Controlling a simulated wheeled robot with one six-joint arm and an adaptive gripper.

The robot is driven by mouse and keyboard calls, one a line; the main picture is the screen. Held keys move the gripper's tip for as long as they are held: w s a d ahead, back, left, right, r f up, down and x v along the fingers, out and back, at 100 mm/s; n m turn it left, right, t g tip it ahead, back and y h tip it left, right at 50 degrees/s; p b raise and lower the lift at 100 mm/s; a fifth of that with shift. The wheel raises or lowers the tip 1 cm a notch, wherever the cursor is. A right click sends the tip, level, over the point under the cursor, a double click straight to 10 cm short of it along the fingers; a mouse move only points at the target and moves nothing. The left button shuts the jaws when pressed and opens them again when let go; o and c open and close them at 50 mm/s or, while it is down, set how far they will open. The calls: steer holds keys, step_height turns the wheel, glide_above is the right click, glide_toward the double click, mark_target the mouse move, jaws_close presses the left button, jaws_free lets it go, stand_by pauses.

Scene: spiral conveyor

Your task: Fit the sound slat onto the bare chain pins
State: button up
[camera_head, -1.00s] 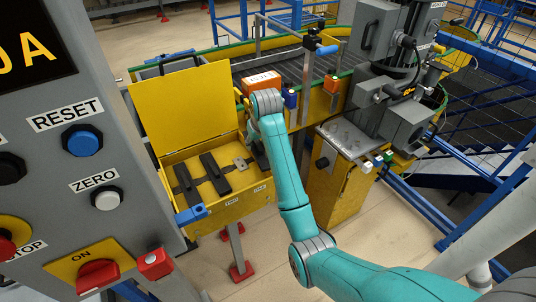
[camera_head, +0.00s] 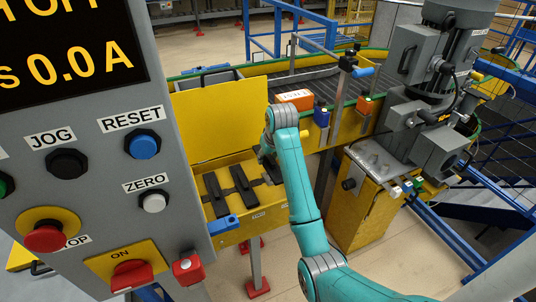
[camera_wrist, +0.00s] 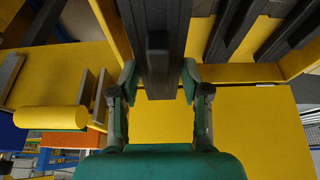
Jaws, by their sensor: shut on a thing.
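My gripper (camera_wrist: 158,78) is shut on a dark slat (camera_wrist: 158,52), with one finger on each side of its end in the wrist view. In the head view my gripper is mostly hidden by my wrist, low over the right end of the open yellow box. Two black slats (camera_head: 215,195) (camera_head: 243,184) lie side by side in the box, left of my gripper. Dark slats also show at the right of the wrist view (camera_wrist: 238,28). The bare chain pins cannot be made out, and I cannot tell whether the held slat touches them.
The yellow box (camera_head: 262,216) has its lid (camera_head: 222,115) raised behind. An orange box (camera_head: 294,99) sits on the conveyor side behind my wrist. A blue clamp (camera_head: 222,225) is at the box's front left corner. A control panel (camera_head: 95,170) fills the left; grey machinery (camera_head: 425,130) stands right.

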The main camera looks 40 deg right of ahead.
glide_above(268, 176)
steer(key=shift+f, duration=2.25)
steer(key=shift+s+f, duration=0.1)
steer(key=shift+f, duration=1)
steer(key=o, duration=1)
steer(key=shift+f, duration=0.1)
steer(key=shift+o, duration=0.2)
steer(key=v, duration=1.2)
